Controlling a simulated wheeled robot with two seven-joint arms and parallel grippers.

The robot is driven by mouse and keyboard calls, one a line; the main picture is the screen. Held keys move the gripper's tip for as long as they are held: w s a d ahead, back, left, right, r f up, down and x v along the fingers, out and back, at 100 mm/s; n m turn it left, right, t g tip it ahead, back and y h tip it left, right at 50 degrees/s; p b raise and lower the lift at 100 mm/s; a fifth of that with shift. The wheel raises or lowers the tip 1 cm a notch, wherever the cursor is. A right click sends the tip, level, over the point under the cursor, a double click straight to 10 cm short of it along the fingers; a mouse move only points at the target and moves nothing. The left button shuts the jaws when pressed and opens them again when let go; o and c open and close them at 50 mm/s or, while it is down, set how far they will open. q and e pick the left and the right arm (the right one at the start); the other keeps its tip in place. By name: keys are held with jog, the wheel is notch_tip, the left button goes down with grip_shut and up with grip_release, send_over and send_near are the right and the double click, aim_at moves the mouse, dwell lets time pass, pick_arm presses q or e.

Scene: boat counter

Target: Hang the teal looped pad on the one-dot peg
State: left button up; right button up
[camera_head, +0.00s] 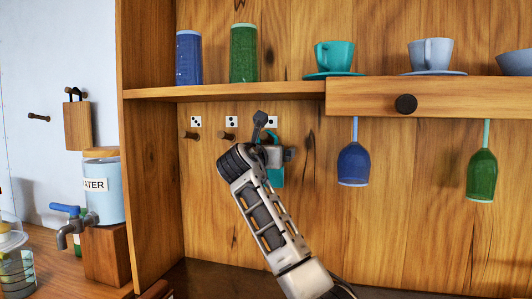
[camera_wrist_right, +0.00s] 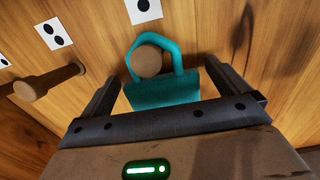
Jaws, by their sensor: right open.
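The teal looped pad (camera_wrist_right: 162,92) hangs with its loop around the round end of a wooden peg (camera_wrist_right: 148,61) in the right wrist view. A card with one dot (camera_wrist_right: 143,8) is just above that peg. In the head view, the pad (camera_head: 276,176) shows below the one-dot card (camera_head: 272,122), partly hidden by my right arm. My right gripper (camera_wrist_right: 161,78) is open, with one finger on each side of the pad; I cannot tell whether either finger touches it. My left gripper is not in view.
Two other pegs (camera_head: 191,135) (camera_head: 230,135) stand to the left under dotted cards. A shelf with cups (camera_head: 243,52) is above. Blue (camera_head: 354,163) and green (camera_head: 481,174) glasses hang to the right. A water dispenser (camera_head: 102,190) stands at left.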

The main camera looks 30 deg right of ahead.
jog(key=b+v, duration=0.2)
jog(key=v, duration=1.4)
jog(key=shift+b, duration=0.3)
